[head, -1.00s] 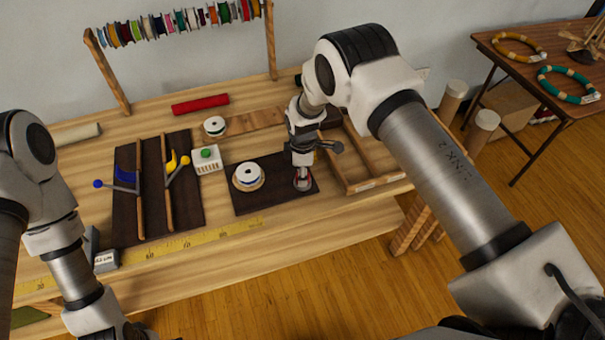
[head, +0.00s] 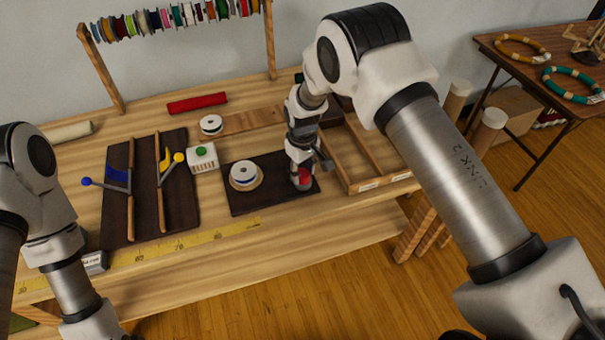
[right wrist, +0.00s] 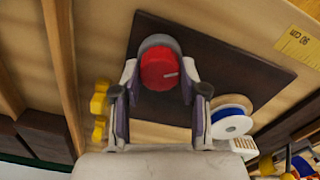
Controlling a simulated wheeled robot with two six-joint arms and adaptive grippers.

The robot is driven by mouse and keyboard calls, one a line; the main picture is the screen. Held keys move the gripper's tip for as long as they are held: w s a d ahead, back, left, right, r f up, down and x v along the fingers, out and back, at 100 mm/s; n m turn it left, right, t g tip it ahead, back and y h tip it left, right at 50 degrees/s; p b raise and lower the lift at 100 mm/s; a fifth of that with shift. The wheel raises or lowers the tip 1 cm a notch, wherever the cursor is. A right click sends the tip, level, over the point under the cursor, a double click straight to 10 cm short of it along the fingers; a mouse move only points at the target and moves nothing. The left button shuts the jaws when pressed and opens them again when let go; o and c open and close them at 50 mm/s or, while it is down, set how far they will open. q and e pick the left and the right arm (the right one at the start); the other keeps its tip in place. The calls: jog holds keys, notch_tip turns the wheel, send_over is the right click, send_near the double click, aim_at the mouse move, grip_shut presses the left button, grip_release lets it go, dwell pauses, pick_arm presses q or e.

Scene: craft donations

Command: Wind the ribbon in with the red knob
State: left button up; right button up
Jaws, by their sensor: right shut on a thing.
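The red knob (head: 305,176) stands at the right end of a dark board (head: 265,203) on the bench. In the right wrist view the knob (right wrist: 160,68) is round, with a pale line on its top and a dark grey collar. My right gripper (right wrist: 160,82) is shut on the knob, with one finger on each side. A white spool (head: 244,175) with a blue rim sits on a round wooden base at the board's left. I cannot make out a loose ribbon between spool and knob. My left arm is at the left edge; its gripper is out of view.
Left of the board are a white box with a green button (head: 203,157) and a dark panel (head: 122,228) with blue and yellow levers. A wooden divided tray (head: 350,187) stands close to the right. A yellow measuring tape (head: 190,240) runs along the front.

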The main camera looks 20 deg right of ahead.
jog(key=m, duration=0.2)
jog(key=m+b, duration=0.1)
jog(key=m, duration=0.1)
jog(key=m+b, duration=0.1)
jog(key=m, duration=0.1)
jog(key=shift+s+f, duration=0.2)
jog(key=shift+f, duration=0.1)
jog(key=m, duration=0.4)
jog(key=shift+b, duration=0.4)
jog(key=shift+r+m, duration=0.1)
jog(key=shift+m, duration=1.5)
jog(key=o, duration=1.1)
jog(key=shift+w, duration=0.1)
jog(key=shift+o, duration=0.2)
jog(key=shift+w, duration=0.1)
jog(key=shift+r, duration=0.1)
